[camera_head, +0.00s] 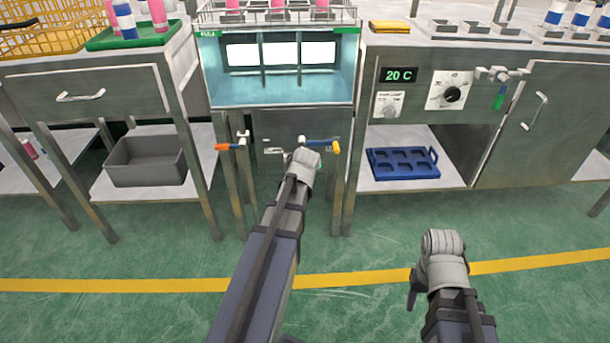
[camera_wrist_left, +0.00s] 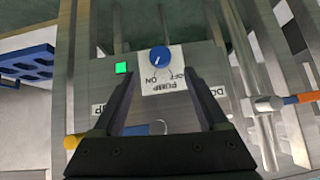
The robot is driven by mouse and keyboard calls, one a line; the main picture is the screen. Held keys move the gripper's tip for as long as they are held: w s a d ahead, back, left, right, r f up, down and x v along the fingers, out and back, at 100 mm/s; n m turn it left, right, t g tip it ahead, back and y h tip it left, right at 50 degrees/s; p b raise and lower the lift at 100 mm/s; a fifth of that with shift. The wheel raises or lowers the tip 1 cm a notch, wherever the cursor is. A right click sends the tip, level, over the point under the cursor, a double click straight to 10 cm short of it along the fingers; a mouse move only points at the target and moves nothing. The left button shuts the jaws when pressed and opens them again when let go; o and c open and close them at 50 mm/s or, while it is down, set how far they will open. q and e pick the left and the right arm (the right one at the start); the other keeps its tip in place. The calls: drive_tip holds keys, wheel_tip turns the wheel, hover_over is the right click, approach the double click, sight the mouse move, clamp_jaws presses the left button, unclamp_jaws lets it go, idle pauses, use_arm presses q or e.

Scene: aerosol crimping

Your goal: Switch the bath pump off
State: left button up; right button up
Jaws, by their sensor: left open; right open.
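The pump switch is a blue round knob (camera_wrist_left: 159,59) on a white plate (camera_wrist_left: 162,80) marked PUMP, ON and OFF, upside down in the left wrist view. A pale line on the knob appears to point toward ON. A bright green lamp (camera_wrist_left: 122,68) is beside it. My left gripper (camera_wrist_left: 161,80) is open and empty, its fingers short of the knob and to either side. In the head view my left wrist covers the knob, below the water bath (camera_head: 278,90). My right gripper (camera_head: 412,298) hangs low at the right, over the floor, apart from everything.
A blue lever with a yellow end (camera_head: 337,147) is close to my left wrist; an orange-ended handle (camera_head: 222,147) is left of it. A grey bin (camera_head: 146,176) and blue tray (camera_head: 378,178) sit on shelves either side. The green floor in front is clear.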

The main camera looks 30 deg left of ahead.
use_arm(q)
drive_tip(key=b+x, duration=0.5)
drive_tip(key=x, duration=0.2)
drive_tip(key=shift+w+a+f, duration=0.2)
drive_tip(key=shift+w, duration=0.05)
clamp_jaws()
idle(0.5)
